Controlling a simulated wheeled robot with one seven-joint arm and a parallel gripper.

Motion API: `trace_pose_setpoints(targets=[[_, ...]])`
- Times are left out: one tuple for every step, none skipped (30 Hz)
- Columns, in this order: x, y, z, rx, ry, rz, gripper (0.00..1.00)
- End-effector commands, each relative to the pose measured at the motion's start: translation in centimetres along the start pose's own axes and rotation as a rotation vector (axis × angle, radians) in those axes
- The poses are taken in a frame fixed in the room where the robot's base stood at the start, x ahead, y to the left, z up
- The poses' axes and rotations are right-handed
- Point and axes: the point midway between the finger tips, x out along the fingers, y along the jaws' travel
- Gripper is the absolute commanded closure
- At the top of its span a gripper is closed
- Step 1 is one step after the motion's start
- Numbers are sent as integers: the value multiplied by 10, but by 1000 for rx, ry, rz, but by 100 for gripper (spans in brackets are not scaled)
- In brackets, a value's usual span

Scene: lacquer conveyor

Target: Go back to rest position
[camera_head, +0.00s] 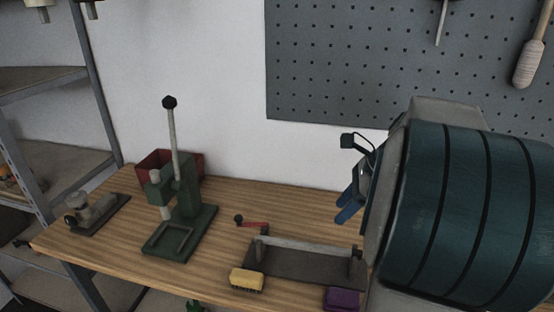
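My gripper (346,207) shows at the right of the head view, partly hidden behind the large teal link of my arm. Its blue fingers point down and left, in front of the wall and the back of the workbench. Nothing can be seen held between them. The fingers overlap in this view, so I cannot tell how far apart they are. A small dark camera-like part (348,141) on a thin cable sits just above the fingers.
A wooden workbench (110,229) carries a green lever press (190,210), a red bin (158,160), a small clamp-like device (90,212), a grey fixture (300,261), a yellow brush (246,280) and a purple block (342,299). Pegboard (350,70) hangs behind; shelving (50,80) stands left.

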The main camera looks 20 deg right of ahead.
Motion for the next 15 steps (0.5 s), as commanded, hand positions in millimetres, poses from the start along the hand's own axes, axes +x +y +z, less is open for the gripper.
trace_pose_setpoints(targets=[[0, 0, 0, 0, 0, 0, 60], [0, 0, 0, 0, 0, 0, 60], [1, 1, 1, -10, 2, 1, 60], [2, 2, 3, -26, 5, 3, 60], [4, 5, 5, -52, 11, 6, 60], [8, 10, 9, -105, 23, 12, 60], [11, 15, 14, -160, 34, 15, 60], [16, 21, 19, -227, 49, 22, 60], [23, 31, 26, -337, 71, 33, 60], [28, 39, 32, -431, 91, 42, 60], [34, 48, 37, -534, 112, 52, 60], [42, 61, 44, -682, 141, 67, 60], [49, 71, 48, -796, 163, 81, 60], [54, 81, 52, -911, 185, 93, 60], [62, 93, 56, -1065, 214, 110, 60]])
